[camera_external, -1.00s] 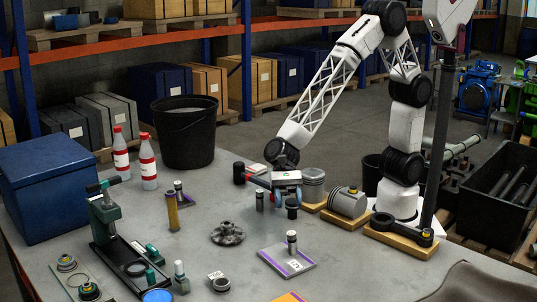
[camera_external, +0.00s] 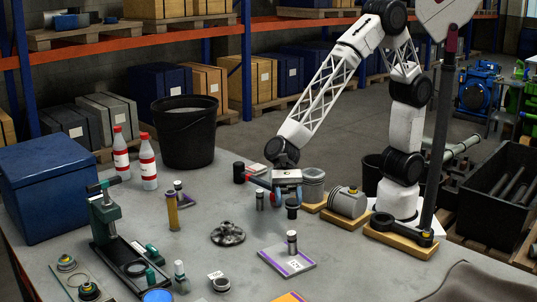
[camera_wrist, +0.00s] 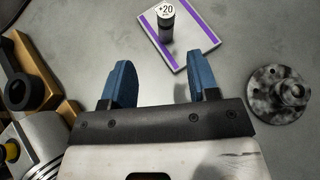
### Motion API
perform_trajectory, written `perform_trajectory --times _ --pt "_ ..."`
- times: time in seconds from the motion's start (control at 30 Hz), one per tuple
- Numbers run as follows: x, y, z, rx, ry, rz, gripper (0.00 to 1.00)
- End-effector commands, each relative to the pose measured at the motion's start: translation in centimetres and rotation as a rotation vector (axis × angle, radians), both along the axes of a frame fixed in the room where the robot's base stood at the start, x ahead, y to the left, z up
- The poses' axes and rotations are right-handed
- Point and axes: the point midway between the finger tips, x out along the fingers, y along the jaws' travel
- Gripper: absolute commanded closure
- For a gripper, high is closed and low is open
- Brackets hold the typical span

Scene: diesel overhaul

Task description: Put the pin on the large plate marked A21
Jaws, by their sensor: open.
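The plate bears a printed mark too small to read surely. The wrist view shows this pin (camera_wrist: 166,30), its white top reading "+20", on the striped plate (camera_wrist: 190,57). My gripper (camera_external: 286,200) is above the table, behind the plate in the external view. In the wrist view its blue fingers (camera_wrist: 153,68) are apart, with nothing between them; the pin is beyond the fingertips.
A dark round flange (camera_external: 228,234) lies left of the plate. Pistons on wooden blocks (camera_external: 347,203) are to the right. A green press (camera_external: 108,220) stands at left.

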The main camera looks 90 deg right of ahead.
Motion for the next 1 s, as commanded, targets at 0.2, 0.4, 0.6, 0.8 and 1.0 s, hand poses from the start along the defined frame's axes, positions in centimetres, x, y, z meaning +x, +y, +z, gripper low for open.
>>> perform_trajectory --times 0.2,0.4,0.6,0.8,1.0 --pt "-0.7 -3.9 2.4 -0.036 -0.122 0.071 0.45" --pt "-2.2 -10.4 5.2 -0.115 -0.314 0.196 0.45" --pt "-4.6 -17.7 7.4 -0.226 -0.515 0.346 0.45" --pt "-7.5 -24.9 9.0 -0.356 -0.693 0.503 0.45" --pt "-10.8 -31.8 10.2 -0.503 -0.841 0.671 0.45"
